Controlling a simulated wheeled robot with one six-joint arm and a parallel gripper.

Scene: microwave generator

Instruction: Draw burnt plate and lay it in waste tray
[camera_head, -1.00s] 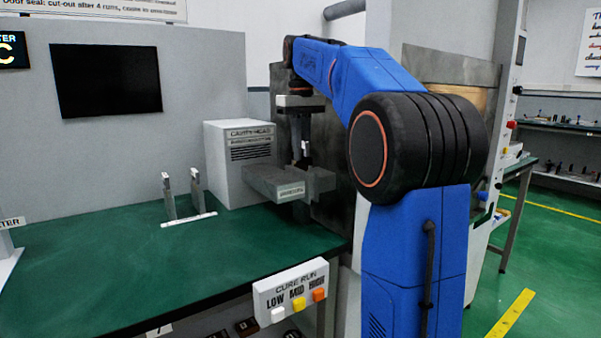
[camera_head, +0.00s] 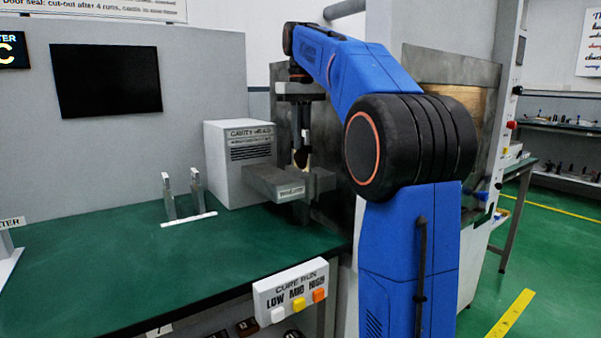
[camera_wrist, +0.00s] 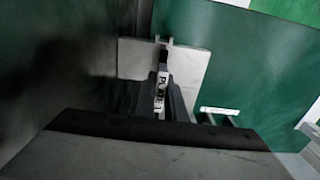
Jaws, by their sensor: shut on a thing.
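My gripper (camera_head: 301,150) hangs pointing down beside the grey block in front of the white cavity head box. In the wrist view my gripper (camera_wrist: 163,88) is shut on a thin plate (camera_wrist: 161,94), seen edge-on with a white label that reads roughly "PLATE". How burnt its face is cannot be seen. In the head view the plate is mostly hidden by the fingers and cannot be made out clearly. I cannot identify a waste tray in either view.
The grey block (camera_head: 283,184) juts from the cavity head box (camera_head: 238,160), close to my gripper. Two upright metal posts (camera_head: 183,194) and a white strip (camera_head: 189,220) stand left on the green bench (camera_head: 120,270). A button panel (camera_head: 291,292) is at the front edge.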

